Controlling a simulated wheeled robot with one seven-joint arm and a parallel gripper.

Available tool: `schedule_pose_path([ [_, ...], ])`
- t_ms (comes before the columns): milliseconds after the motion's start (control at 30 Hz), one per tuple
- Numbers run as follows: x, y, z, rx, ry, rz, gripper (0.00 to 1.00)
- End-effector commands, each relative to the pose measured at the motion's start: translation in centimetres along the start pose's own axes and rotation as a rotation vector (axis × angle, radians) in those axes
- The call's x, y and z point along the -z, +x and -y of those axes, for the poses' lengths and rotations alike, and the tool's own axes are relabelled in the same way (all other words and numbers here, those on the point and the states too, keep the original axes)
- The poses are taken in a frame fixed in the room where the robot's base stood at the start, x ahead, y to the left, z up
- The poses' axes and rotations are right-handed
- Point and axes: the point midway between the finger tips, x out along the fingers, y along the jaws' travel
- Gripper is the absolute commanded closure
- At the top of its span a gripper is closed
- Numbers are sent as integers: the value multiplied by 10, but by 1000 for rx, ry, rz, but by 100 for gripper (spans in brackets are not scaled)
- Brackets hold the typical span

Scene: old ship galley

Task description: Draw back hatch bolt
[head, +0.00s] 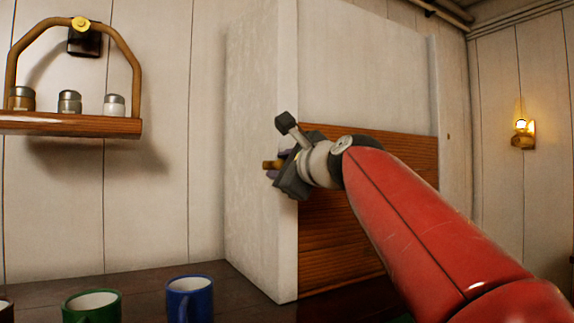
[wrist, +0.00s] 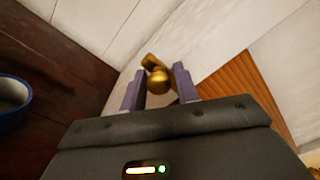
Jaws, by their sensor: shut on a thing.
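The brass hatch bolt (wrist: 157,82) has a round knob, and in the wrist view this knob sits between the purple fingers of my gripper (wrist: 159,90). My gripper is shut on the bolt. In the head view my gripper (head: 277,168) is at the front edge of the white housing, where a short brass piece of the bolt (head: 270,165) sticks out to the left. The wooden hatch panel (head: 400,160) is set in the housing's front, partly hidden behind my red arm. Most of the bolt is hidden by my gripper.
The white housing (head: 262,110) stands on a dark wooden counter (head: 238,292). A green mug (head: 92,306) and a blue mug (head: 190,298) stand at the front left. A hanging shelf (head: 70,124) holds several jars. A lit lamp (head: 522,135) is on the right wall.

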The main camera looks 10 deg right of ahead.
Motion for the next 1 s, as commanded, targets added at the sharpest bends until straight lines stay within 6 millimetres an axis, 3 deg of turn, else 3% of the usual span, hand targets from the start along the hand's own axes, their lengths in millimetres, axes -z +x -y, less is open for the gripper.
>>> schedule_pose_path([
  [67, -1, 2, -6, -15, 7, 5, 100],
  [100, -1, 2, -6, -16, 7, 5, 64],
  [200, -1, 2, -5, -14, 6, 5, 53],
  [533, -1, -4, -3, -7, 3, 4, 53],
  [1000, -1, -72, -4, -9, 3, 5, 53],
])
